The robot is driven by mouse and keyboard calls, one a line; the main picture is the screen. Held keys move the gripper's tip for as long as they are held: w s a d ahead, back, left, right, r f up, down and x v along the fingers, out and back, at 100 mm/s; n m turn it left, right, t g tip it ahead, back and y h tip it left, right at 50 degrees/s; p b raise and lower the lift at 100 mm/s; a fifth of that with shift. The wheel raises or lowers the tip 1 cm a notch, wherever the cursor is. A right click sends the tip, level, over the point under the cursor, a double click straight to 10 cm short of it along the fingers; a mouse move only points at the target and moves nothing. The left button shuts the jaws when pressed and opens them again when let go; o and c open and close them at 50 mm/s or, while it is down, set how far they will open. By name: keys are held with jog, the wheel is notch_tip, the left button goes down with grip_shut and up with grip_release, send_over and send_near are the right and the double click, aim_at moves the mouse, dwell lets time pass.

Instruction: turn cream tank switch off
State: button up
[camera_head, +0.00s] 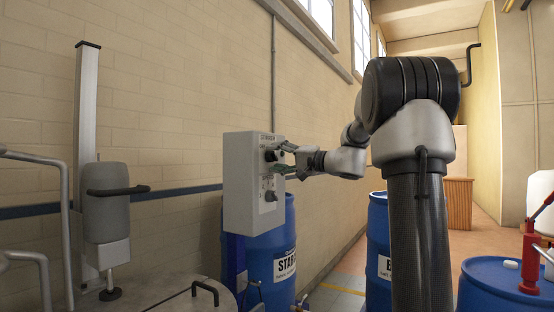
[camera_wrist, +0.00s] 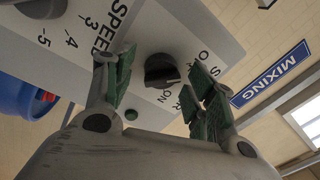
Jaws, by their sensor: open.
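A light grey control box (camera_head: 242,185) stands on a blue post in the middle of the head view, its panel facing right. In the wrist view the panel appears turned around, with a black rotary switch (camera_wrist: 162,70) whose light mark lies near the "ON" lettering. My gripper (camera_wrist: 160,86) is open, with green-padded fingers on either side of the switch. Contact with the switch cannot be told. In the head view my gripper (camera_head: 284,160) is at the panel's upper part, partly covering it.
A second dark knob (camera_wrist: 42,7) with a "SPEED" scale is on the panel. A blue drum (camera_head: 270,262) stands behind the box and another (camera_head: 377,235) behind my arm. A grey tank lid (camera_head: 180,296) is at lower left. The brick wall (camera_head: 180,100) runs behind.

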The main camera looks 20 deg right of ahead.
jog(key=v, duration=1.1)
jog(key=shift+s+d, duration=0.15)
jog(key=shift+s, duration=0.15)
jog(key=shift+f, duration=0.1)
jog(key=s+a+f+m+g+h, duration=0.15)
jog(key=s+f+g, duration=0.3)
jog(key=f, duration=0.55)
jog(key=s+f+m+g+h, duration=0.25)
jog(key=s+f, duration=0.35)
jog(key=f, duration=0.3)
jog(key=s+a+f+n+g+h, duration=0.1)
jog(key=s+a+f+n+h, duration=0.1)
jog(key=s, duration=0.4)
jog(key=s+a+f+n+g+h, duration=0.1)
jog(key=s+a+f+n+h, duration=0.1)
jog(key=s+n, duration=0.3)
jog(key=s+a+f+n+g+h, duration=0.2)
jog(key=s+a+n, duration=0.1)
jog(key=s, duration=0.4)
jog(key=shift+a+f+n+h, duration=0.2)
jog(key=shift+f+n+h, duration=0.1)
jog(key=shift+n, duration=0.3)
